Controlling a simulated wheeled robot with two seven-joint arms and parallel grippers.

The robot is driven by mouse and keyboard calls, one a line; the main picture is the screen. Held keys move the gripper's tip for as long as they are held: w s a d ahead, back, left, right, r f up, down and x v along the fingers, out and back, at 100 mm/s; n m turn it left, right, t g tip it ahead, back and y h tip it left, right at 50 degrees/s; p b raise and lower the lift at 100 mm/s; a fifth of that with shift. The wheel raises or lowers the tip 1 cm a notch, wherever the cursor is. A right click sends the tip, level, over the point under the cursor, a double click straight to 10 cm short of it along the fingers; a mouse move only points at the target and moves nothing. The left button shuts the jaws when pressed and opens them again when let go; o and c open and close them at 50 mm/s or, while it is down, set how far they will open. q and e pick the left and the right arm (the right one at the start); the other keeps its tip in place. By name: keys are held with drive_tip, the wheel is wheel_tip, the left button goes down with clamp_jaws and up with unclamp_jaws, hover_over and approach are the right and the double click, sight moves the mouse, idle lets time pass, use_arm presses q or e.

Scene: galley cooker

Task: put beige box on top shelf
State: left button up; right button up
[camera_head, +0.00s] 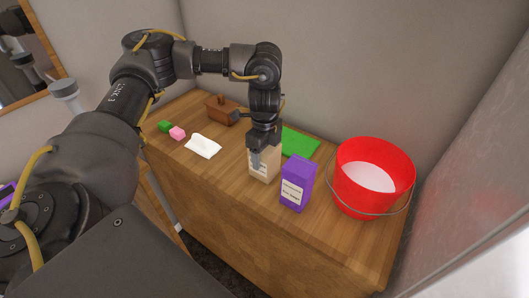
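The beige box (267,168) stands upright near the front edge of the wooden counter (225,180), left of a purple box. My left gripper (262,155) points down over the beige box and covers its upper part. One grey finger shows against the box's near side; the other finger is hidden, so I cannot tell whether it grips. No top shelf can be made out in this view. My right gripper is not in view.
The purple box (297,184) stands close on the right, with a red bucket (372,180) beyond it. A green flat item (299,142) lies behind.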

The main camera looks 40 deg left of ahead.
use_arm(q)
drive_tip(key=o, duration=0.4)
drive_tip(key=shift+c, duration=0.2)
wheel_tip(320, 180, up, 12)
drive_tip(key=shift+r, duration=0.15)
